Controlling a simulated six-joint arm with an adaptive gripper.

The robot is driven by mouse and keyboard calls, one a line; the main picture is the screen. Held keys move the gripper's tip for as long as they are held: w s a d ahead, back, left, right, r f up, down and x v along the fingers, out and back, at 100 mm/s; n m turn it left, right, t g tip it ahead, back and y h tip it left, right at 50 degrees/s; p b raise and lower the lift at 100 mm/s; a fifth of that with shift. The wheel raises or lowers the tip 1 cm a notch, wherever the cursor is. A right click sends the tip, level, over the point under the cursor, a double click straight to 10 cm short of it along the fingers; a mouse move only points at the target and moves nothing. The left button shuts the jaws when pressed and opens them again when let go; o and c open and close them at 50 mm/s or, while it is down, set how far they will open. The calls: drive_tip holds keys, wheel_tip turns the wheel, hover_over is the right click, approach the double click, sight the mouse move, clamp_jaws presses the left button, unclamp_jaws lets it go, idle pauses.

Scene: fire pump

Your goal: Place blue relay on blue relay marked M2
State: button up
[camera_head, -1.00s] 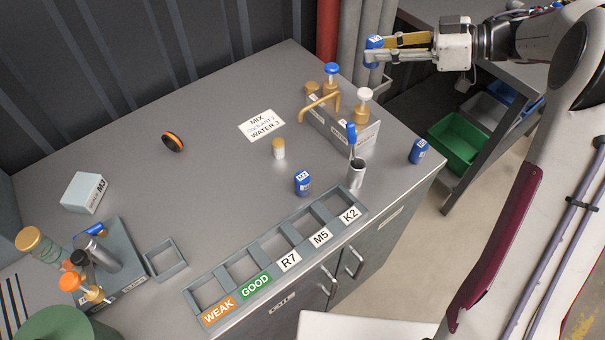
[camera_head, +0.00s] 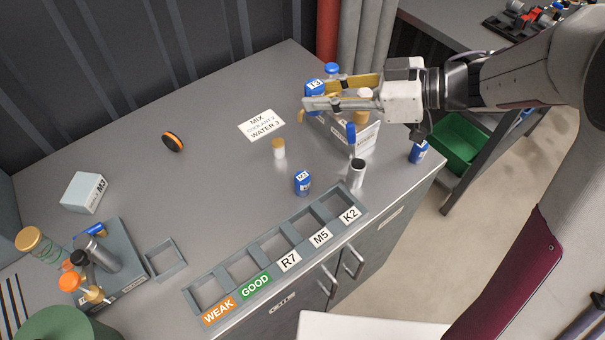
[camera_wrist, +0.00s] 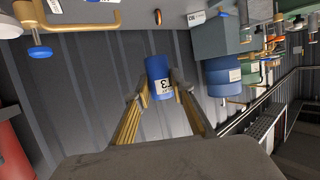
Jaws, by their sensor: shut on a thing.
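My gripper (camera_head: 318,95) is shut on a blue relay (camera_head: 314,86) whose label looks like T3. It holds the relay in the air over the back right of the bench, in front of the valve block in the head view. In the wrist view the held relay (camera_wrist: 158,70) sits between the fingertips. Another blue relay (camera_head: 302,184) stands upright on the bench, behind the tray row; its small label looks like M2. My gripper is apart from it, behind and above. A third blue relay (camera_head: 418,154) stands near the bench's right edge.
The labelled tray row (camera_head: 270,240) is in front.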

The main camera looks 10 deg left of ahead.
hover_over(309, 179)
drive_tip(key=shift+f, duration=2.85)
drive_tip(key=shift+f, duration=0.1)
drive_tip(key=shift+w+f, duration=0.1)
drive_tip(key=shift+f, duration=2.7)
drive_tip(key=shift+f, duration=2.1)
drive_tip(key=shift+f, duration=0.1)
drive_tip(key=o, duration=1.1)
drive_tip(key=shift+o, duration=0.2)
